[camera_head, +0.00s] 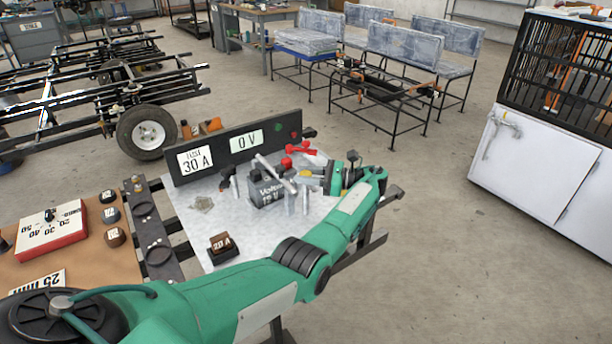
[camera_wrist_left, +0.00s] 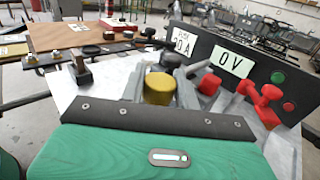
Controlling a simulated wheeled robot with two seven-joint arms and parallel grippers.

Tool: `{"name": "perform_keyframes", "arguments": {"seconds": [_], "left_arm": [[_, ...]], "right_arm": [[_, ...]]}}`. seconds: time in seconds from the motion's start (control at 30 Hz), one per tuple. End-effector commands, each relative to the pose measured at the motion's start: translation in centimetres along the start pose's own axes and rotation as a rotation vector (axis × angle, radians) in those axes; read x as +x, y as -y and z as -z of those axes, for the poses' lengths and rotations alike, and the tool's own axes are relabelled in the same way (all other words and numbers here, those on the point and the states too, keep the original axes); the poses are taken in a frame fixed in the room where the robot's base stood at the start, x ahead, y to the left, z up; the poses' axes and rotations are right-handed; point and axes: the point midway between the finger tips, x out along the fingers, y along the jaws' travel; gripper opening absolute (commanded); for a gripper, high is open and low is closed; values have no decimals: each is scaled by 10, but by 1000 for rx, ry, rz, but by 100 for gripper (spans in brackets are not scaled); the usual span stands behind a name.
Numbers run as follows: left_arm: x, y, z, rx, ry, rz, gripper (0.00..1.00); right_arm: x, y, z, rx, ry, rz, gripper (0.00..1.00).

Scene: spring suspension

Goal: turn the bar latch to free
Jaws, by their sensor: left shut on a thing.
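My left gripper (camera_head: 311,177) is at the right of the block, low over the metal plate. Its fingers are closed around a yellow knob (camera_head: 306,174). In the left wrist view the yellow knob (camera_wrist_left: 158,89) sits between the two grey fingers of my left gripper (camera_wrist_left: 160,84). I cannot tell from these views how the knob joins the bar. My right gripper is not in view.
A dark panel (camera_head: 220,150) with "30 A" and "0 V" signs stands behind the plate (camera_head: 203,225). Red levers (camera_head: 300,149) stand behind my gripper. A brown board (camera_head: 90,259) with knobs is at left.

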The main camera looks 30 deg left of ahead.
Motion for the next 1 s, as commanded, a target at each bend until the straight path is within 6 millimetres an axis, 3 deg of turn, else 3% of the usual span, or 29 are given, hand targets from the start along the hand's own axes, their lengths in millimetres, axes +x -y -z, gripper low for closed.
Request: {"name": "perform_keyframes", "arguments": {"seconds": [0.03,0.07,0.13,0.17,0.57,0.93,1.0], "left_arm": [[0,0,1,1,0,-2,9],[0,0,1,1,-1,-2,37],[0,0,1,1,0,-1,51],[0,0,1,1,0,-1,53],[-7,0,1,1,-1,0,53],[-60,0,3,4,-4,3,53],[-61,0,4,0,-3,-2,53]], "right_arm": [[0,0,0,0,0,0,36],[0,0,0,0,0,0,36],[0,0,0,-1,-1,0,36],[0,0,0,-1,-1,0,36],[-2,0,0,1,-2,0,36],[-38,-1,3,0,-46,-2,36],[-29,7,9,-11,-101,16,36]]}}
